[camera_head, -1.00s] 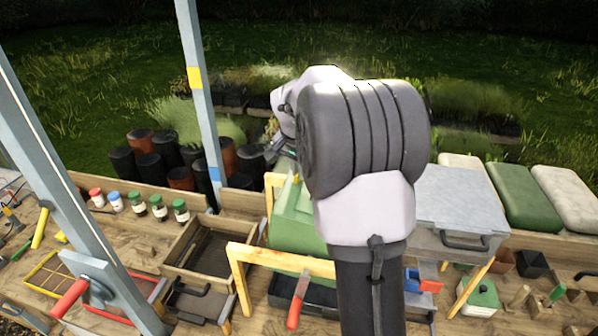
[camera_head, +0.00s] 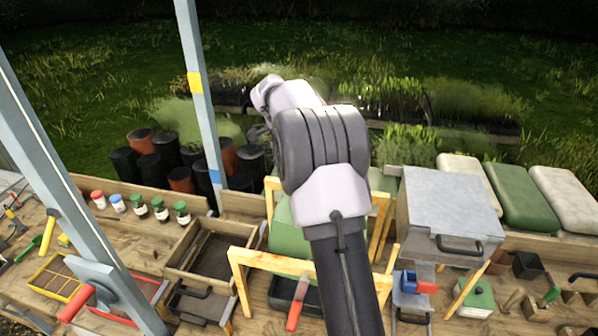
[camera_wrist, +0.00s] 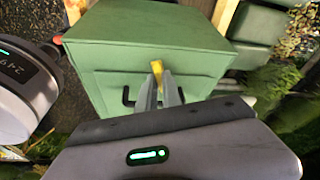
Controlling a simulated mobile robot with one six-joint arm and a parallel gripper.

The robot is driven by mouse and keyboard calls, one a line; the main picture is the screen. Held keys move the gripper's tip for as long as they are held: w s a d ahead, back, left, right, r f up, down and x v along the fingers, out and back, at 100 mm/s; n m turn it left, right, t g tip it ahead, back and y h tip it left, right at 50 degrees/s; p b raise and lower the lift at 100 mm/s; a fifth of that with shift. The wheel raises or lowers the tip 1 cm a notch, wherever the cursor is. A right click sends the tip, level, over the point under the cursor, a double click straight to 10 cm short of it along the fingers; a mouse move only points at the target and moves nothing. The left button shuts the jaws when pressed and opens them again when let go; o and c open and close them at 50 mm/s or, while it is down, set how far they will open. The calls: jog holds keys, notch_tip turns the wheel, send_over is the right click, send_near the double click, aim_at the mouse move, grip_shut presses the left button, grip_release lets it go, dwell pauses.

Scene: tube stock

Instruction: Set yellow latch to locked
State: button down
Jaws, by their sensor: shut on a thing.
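In the wrist view a green box (camera_wrist: 128,42) fills the upper middle, its front facing my gripper. The yellow latch (camera_wrist: 156,67) is on this front, near its top edge, and stands about upright in the picture. The two fingers of my gripper (camera_wrist: 160,88) are shut on the yellow latch, hiding its lower part. A dark handle (camera_wrist: 126,96) shows on the box front, partly behind the fingers. In the head view the green box (camera_head: 284,238) is mostly covered by my arm. The latch and fingertips are hidden there.
Wooden frames (camera_head: 285,259) stand around the green box. A grey metal box (camera_head: 447,195) stands to its right, with cushions (camera_head: 520,190) behind. An open wooden tray (camera_head: 178,255) and several small jars (camera_head: 160,208) lie left. A grey post (camera_head: 198,90) rises left of my arm.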

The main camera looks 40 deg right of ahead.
jog(key=shift+r+m+g+y+p, duration=0.1)
jog(key=shift+m+g+y+p, duration=0.35)
jog(key=shift+m+p, duration=1.1)
jog(key=shift+m, duration=0.45)
jog(key=c, duration=1.5)
grip_release()
jog(key=p+v, duration=0.4)
jog(key=v, duration=0.4)
jog(key=p+v, duration=0.3)
jog(key=v, duration=0.6)
jog(key=shift+w+a+r+p, duration=0.15)
jog(key=shift+w+p, duration=0.1)
jog(key=shift+p, duration=0.15)
